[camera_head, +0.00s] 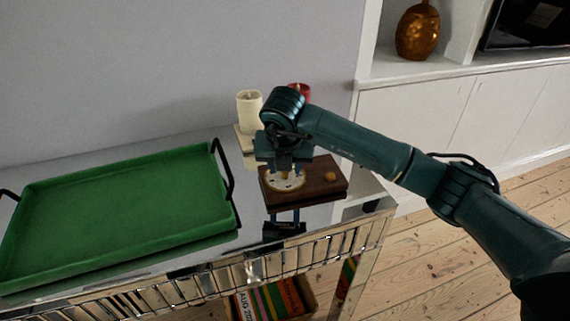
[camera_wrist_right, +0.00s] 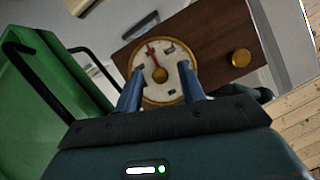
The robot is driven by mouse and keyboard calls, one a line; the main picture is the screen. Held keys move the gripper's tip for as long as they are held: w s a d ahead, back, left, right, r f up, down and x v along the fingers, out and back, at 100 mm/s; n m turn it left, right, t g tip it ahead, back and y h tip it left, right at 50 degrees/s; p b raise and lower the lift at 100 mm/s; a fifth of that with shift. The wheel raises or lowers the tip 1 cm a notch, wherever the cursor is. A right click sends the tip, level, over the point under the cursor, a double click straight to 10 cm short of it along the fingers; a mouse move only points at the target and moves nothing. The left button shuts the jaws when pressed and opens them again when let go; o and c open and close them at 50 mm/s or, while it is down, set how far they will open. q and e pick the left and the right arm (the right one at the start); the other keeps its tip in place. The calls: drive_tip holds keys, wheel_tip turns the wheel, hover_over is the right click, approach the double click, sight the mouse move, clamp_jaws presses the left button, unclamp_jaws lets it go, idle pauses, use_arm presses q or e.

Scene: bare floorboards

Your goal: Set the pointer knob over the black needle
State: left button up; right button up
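A round cream dial with a brass rim (camera_wrist_right: 146,97) is set in a dark wooden board (camera_wrist_right: 214,42); in the head view the dial (camera_head: 284,184) is partly covered by my gripper. At its centre is a small brass knob (camera_wrist_right: 160,74), with a red pointer (camera_wrist_right: 152,54) reaching up and slightly left. A short black mark, perhaps the black needle (camera_wrist_right: 170,48), lies to the pointer's right. My right gripper (camera_wrist_right: 161,70), also in the head view (camera_head: 288,173), is open above the dial, one blue finger each side of the centre knob, apparently not touching it. My left gripper is out of view.
A second brass knob (camera_wrist_right: 241,58) sits on the board's right part. A green tray (camera_head: 125,205) with black handles fills the table's left. A cream cup (camera_head: 249,107) and a red cup (camera_head: 299,91) stand behind the board. The mirrored tabletop (camera_head: 336,211) ends just right of it.

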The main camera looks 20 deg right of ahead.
drive_tip(key=v, duration=1.3)
drive_tip(key=shift+a+r, duration=0.1)
